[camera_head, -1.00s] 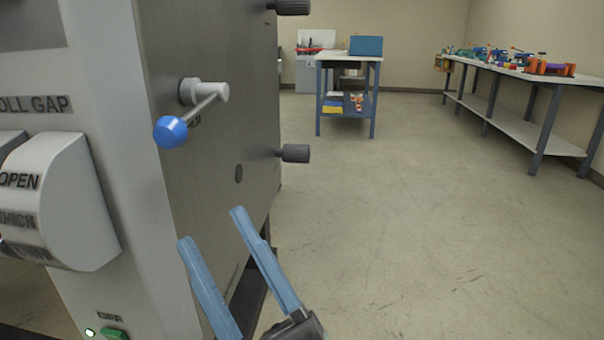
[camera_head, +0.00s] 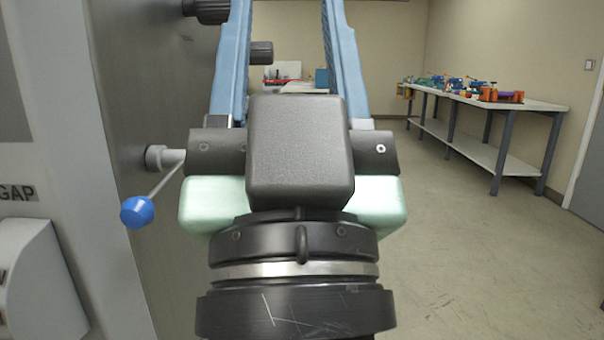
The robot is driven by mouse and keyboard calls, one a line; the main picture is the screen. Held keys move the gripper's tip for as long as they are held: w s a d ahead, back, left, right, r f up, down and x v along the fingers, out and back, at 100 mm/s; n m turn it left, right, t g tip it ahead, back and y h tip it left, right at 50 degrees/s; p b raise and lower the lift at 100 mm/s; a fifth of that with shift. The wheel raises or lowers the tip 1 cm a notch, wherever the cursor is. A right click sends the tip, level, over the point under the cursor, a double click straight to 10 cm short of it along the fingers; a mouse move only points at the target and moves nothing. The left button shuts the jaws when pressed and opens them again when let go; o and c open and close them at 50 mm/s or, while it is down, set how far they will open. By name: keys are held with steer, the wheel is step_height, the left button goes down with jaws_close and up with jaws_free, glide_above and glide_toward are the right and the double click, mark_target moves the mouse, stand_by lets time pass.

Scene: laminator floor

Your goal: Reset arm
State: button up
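My gripper (camera_head: 288,40) fills the middle of the head view, close to the camera. Its two blue fingers point up and away and are spread wide apart, with nothing between them but the far room. The fingertips are cut off by the top edge. The laminator (camera_head: 105,120) stands at the left, with a grey side panel. A lever with a blue knob (camera_head: 137,212) sticks out of that panel, to the left of my gripper and apart from it. My wrist hides part of the panel and the floor behind.
A long workbench (camera_head: 530,103) with several colourful items stands along the right wall. A smaller table (camera_head: 304,87) at the back is mostly hidden behind my gripper. Dark knobs (camera_head: 261,52) stick out of the laminator near my left finger. The floor (camera_head: 450,250) at right is clear.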

step_height(320, 180, up, 39)
steer(key=h+p, duration=0.1)
steer(key=p, duration=3.7)
steer(key=shift+s+d, duration=0.35)
steer(key=shift+s, duration=0.05)
